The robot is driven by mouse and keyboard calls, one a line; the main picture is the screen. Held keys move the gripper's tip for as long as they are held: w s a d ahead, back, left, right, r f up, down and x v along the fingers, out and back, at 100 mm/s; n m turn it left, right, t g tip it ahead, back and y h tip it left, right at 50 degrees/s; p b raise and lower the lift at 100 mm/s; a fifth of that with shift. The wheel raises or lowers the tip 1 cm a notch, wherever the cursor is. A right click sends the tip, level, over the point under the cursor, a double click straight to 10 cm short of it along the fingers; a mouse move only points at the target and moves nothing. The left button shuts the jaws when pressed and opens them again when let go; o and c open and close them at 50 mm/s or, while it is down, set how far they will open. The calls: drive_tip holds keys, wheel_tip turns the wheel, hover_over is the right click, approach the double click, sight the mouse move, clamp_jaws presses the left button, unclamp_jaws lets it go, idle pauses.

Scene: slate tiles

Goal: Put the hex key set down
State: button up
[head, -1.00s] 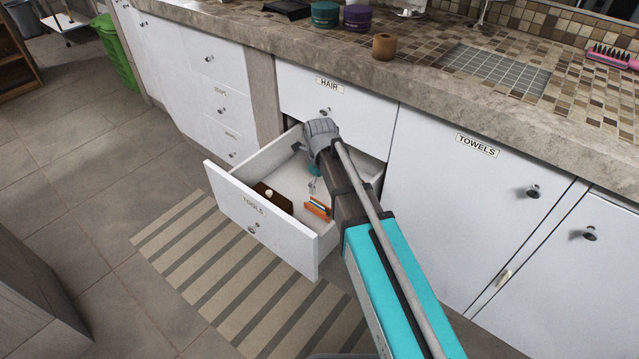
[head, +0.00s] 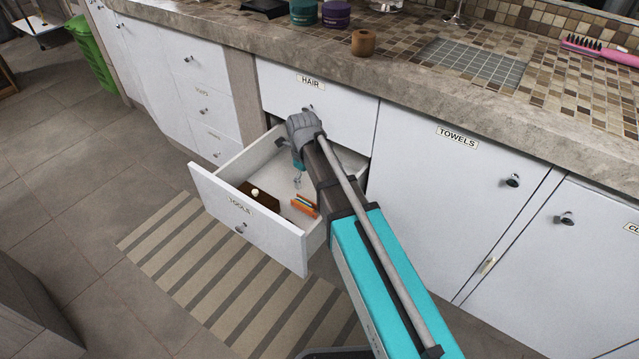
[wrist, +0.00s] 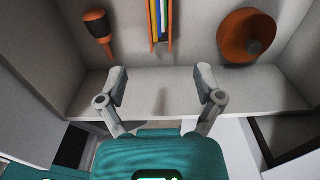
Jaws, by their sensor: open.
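The hex key set (head: 305,206) is an orange holder lying on the floor of the open tools drawer (head: 240,225). In the wrist view the hex key set (wrist: 160,25) shows yellow and blue strips in an orange holder, at the top centre. My gripper (head: 297,181) reaches down into the drawer from above. In the wrist view my gripper (wrist: 161,80) has its two fingers spread wide, with nothing between them. The hex key set lies beyond the fingertips, apart from them.
An orange-handled tool (wrist: 97,28) and a round orange-brown object (wrist: 240,30) flank the hex key set in the wrist view. A dark brown object (head: 264,199) lies in the drawer. The hair drawer (head: 320,95) above is shut. The counter edge (head: 400,90) runs above.

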drive_tip(key=s+d+n, duration=0.7)
drive_tip(key=d+n, duration=0.2)
drive_tip(key=n, duration=0.3)
drive_tip(key=s+d+n, duration=0.6)
drive_tip(key=d+n, duration=0.3)
drive_tip(key=n, duration=0.4)
drive_tip(key=shift+s+n, duration=0.3)
drive_tip(key=shift+s, duration=0.05)
drive_tip(key=shift+c, duration=0.3)
